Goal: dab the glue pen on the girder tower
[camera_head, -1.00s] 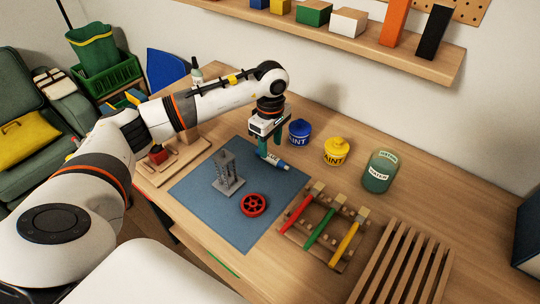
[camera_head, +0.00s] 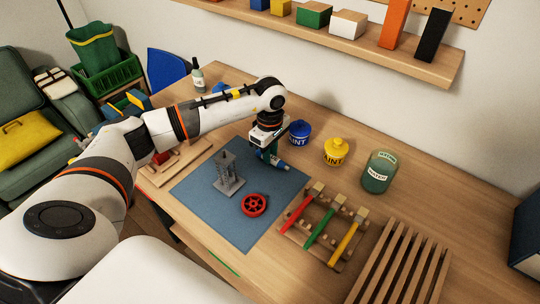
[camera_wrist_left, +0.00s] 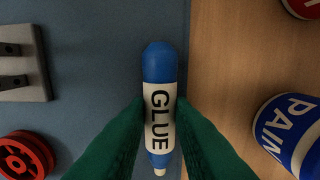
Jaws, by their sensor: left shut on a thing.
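The glue pen (camera_head: 284,167), blue with a white GLUE label, lies near the right edge of the blue mat (camera_head: 205,215). My left gripper (camera_head: 270,157) is down at the pen. In the left wrist view its green fingers press on both sides of the pen's white label (camera_wrist_left: 159,115), so it is shut on the pen. The pen's pale tip points down in that view. The grey girder tower (camera_head: 227,172) stands upright on the mat, left of the gripper and apart from it. Its base (camera_wrist_left: 24,63) shows at the left wrist view's edge. My right gripper is not in view.
A red wheel (camera_head: 255,205) lies on the mat in front of the tower. Blue (camera_head: 299,132) and yellow (camera_head: 336,152) paint pots and a water jar (camera_head: 380,172) stand right of the gripper. A wooden rack with coloured bars (camera_head: 322,230) is at front right.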

